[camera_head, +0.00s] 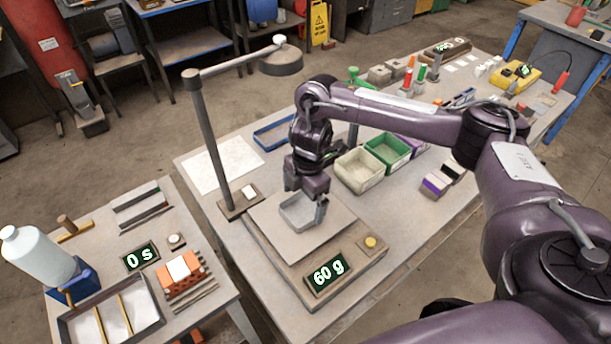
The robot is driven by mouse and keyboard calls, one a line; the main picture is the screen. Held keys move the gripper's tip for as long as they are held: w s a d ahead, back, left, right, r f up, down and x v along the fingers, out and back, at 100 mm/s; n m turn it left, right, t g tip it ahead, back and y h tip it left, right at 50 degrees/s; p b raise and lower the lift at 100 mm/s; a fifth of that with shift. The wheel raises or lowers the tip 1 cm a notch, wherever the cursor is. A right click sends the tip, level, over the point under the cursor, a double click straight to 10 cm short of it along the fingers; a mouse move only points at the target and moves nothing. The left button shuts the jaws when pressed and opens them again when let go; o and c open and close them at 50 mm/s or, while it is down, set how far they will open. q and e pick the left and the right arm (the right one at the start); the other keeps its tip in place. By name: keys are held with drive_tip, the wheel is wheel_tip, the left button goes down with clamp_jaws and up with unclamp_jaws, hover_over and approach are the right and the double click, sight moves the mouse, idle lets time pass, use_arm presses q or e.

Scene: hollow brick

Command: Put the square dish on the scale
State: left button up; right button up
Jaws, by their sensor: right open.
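The square dish (297,215) is a small pale grey open dish. It rests on the flat plate of the scale (262,230), and the scale's display reads 60 g. My right gripper (306,209) is right over the dish, with a finger at its right side; its jaws are open. The gripper hides part of the dish's rim, and I cannot tell whether the fingers touch it. My left gripper is not in view.
A dark post (208,140) with a sideways arm stands behind the scale. A blue-rimmed tray (287,130), a beige bin (359,171) and a green bin (388,152) stand farther back. A side table at left holds a white bottle (36,254) and an orange hollow brick (182,276).

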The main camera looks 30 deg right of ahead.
sight(307, 210)
wheel_tip(307, 210, up, 10)
drive_tip(key=d+p, duration=0.1)
drive_tip(key=shift+f+p, duration=0.15)
drive_tip(key=shift+p, duration=0.2)
drive_tip(key=shift+d+f, duration=0.1)
idle(0.3)
